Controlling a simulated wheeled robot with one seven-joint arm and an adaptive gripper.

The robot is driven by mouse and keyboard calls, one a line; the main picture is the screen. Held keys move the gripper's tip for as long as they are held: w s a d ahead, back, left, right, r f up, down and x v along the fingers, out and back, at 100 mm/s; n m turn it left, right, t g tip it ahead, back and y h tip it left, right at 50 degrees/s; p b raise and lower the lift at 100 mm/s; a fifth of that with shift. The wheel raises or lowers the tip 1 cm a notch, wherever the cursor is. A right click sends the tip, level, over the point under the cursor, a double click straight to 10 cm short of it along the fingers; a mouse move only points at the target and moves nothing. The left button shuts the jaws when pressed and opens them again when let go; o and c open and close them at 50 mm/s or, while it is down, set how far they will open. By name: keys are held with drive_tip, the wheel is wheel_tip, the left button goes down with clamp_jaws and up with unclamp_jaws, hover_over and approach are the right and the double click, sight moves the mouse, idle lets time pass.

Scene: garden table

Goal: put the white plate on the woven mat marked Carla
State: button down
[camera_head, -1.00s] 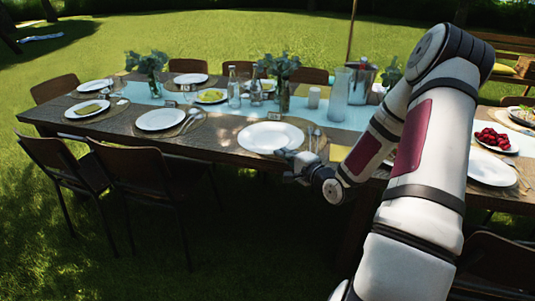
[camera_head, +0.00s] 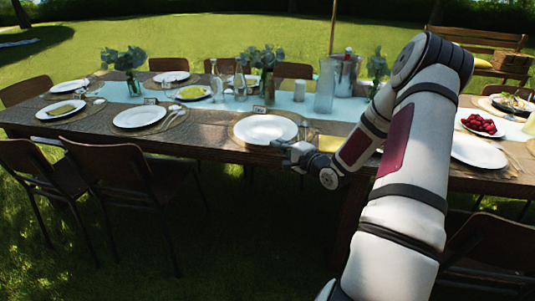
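A white plate (camera_head: 265,129) lies at the table's near edge, above or on a round woven mat (camera_head: 236,138) that shows past its rim. My gripper (camera_head: 284,148) is at the plate's near right rim, seemingly touching it. Its fingers are small and dark here, so I cannot tell whether they grip the rim. Other white plates sit on the left (camera_head: 139,116) and the right (camera_head: 478,151). A small name card (camera_head: 258,110) stands behind the near plate. Another card (camera_head: 151,101) stands at the left. Their writing is too small to read, so I cannot tell which mat is Carla's.
A bucket (camera_head: 347,72), a glass pitcher (camera_head: 325,88), bottles (camera_head: 216,80) and greenery in vases (camera_head: 129,62) stand along the table's middle. Raspberries (camera_head: 479,124) sit on a plate at the right. Chairs (camera_head: 130,180) line the near left side. Open grass lies in front.

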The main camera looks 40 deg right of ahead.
drive_tip(key=w, duration=0.2)
drive_tip(key=w+a, duration=0.1)
drive_tip(key=w, duration=0.1)
drive_tip(key=shift+a+f, duration=0.1)
drive_tip(key=shift+a, duration=0.05)
wheel_tip(320, 180, down, 4)
drive_tip(key=shift+w+r+b, duration=0.15)
drive_tip(key=shift+r+b, duration=0.05)
drive_tip(key=shift+b, duration=0.65)
drive_tip(key=c, duration=2.1)
unclamp_jaws()
drive_tip(key=shift+f, duration=0.1)
